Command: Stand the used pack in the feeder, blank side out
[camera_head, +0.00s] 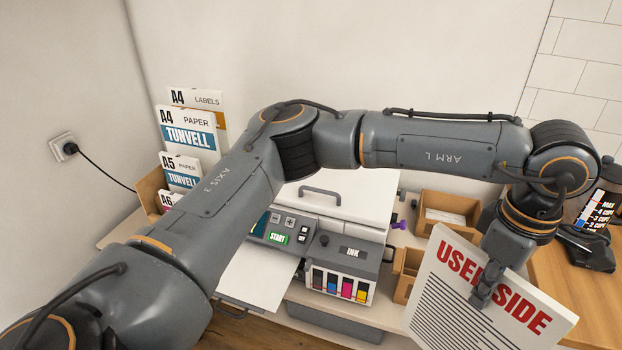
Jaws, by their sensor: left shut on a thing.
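My left arm reaches across the picture from the left, and its gripper (484,292) is shut on the top edge of the used pack (445,310). The pack is a thick white block, tilted in the picture. Its face with red "USED SIDE" lettering and dark text lines is towards me; the gripper covers part of the lettering. The blank side is hidden. I cannot make out the feeder surely. My right gripper is not in view.
A white sheet (258,280) lies at the printer's front left. Labelled paper packs (187,126) stand in a holder at the left. Small wooden boxes (452,203) are right of the printer. A coffee jug (600,205) stands on the wooden top at far right.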

